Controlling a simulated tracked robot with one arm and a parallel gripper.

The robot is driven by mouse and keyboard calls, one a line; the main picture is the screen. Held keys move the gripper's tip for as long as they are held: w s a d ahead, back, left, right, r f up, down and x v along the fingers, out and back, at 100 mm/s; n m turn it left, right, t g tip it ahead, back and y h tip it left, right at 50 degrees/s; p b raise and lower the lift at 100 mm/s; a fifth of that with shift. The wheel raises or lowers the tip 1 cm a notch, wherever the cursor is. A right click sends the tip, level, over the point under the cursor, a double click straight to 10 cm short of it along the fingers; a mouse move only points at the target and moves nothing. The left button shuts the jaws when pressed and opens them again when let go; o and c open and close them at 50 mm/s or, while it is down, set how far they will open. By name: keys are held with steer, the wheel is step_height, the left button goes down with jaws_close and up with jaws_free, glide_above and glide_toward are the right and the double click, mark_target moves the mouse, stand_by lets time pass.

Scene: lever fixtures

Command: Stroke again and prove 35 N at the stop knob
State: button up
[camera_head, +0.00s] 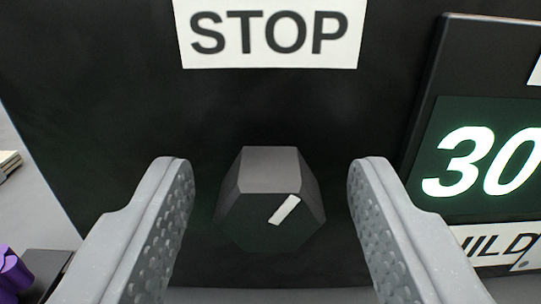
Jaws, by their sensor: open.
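The stop knob (268,198) is a dark grey faceted knob on a black panel, under a white label reading STOP (270,33). A white pointer mark (284,209) on its face slants up to the right. My gripper (270,185) is open, with one grey finger on each side of the knob. In the picture there is a gap between each finger and the knob. Whether the fingertips reach the knob in depth, I cannot tell.
A display (484,165) at the right shows 30 in white on dark green, over a partly hidden label reading "UILD". A purple part (12,272) sits at the lower left. The black panel (100,110) is bare left of the knob.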

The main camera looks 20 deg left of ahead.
steer(key=shift+w, duration=0.15)
steer(key=c, duration=1)
steer(key=shift+m+p, duration=0.4)
steer(key=shift+p, duration=0.1)
steer(key=shift+m+p, duration=0.85)
steer(key=shift+m, duration=0.05)
steer(key=shift+f+m+p, duration=0.15)
steer(key=shift+m+p, duration=0.55)
steer(key=shift+m, duration=0.8)
